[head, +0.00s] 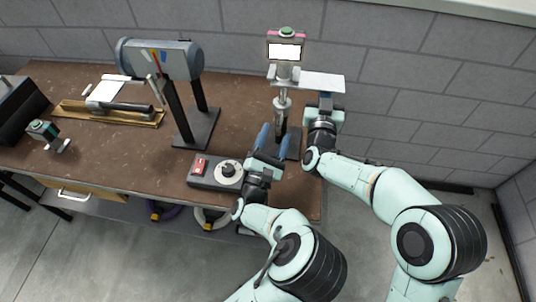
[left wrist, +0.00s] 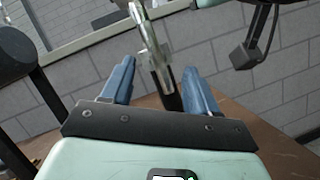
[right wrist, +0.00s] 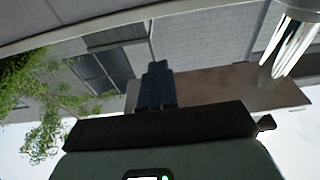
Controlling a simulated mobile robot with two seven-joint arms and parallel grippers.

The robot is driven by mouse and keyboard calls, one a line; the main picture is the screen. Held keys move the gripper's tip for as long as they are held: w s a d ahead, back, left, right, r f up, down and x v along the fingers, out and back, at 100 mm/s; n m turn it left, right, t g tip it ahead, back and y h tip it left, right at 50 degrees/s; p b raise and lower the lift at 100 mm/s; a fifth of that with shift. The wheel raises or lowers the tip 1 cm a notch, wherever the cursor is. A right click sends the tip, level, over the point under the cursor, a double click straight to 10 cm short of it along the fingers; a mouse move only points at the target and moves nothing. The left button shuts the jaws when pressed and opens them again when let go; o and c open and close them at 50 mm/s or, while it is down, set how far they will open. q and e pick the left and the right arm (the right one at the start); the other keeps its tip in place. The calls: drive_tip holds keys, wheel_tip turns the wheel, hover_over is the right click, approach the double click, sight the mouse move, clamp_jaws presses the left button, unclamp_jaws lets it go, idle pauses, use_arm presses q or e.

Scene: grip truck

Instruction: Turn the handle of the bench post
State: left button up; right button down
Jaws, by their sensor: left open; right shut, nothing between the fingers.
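The bench post (head: 283,101) is a shiny metal column on a dark base at the bench's right end. It carries a lit screen (head: 285,51) with a green top and a pale flat plate (head: 318,82) reaching right. I cannot tell which part is the handle. My left gripper (head: 274,135) is open, its blue fingers pointing at the lower post. In the left wrist view the metal post (left wrist: 151,42) shows beyond and between the fingertips (left wrist: 159,68); contact is not clear. My right gripper (head: 326,97) is shut and empty beside the plate's right end; its closed fingers show in the right wrist view (right wrist: 155,82).
A grey control box (head: 215,172) with a red switch and round knob lies just left of my left gripper. A grey cylinder on a stand (head: 160,59) is behind it. A wooden tray (head: 110,115) lies farther left. A block wall closes the back.

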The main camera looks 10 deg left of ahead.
drive_tip(key=shift+r, duration=0.2)
use_arm(q)
drive_tip(key=v, duration=0.7)
drive_tip(key=shift+d+f, duration=0.1)
drive_tip(key=shift+f, duration=0.05)
use_arm(e)
drive_tip(key=shift+f, duration=0.1)
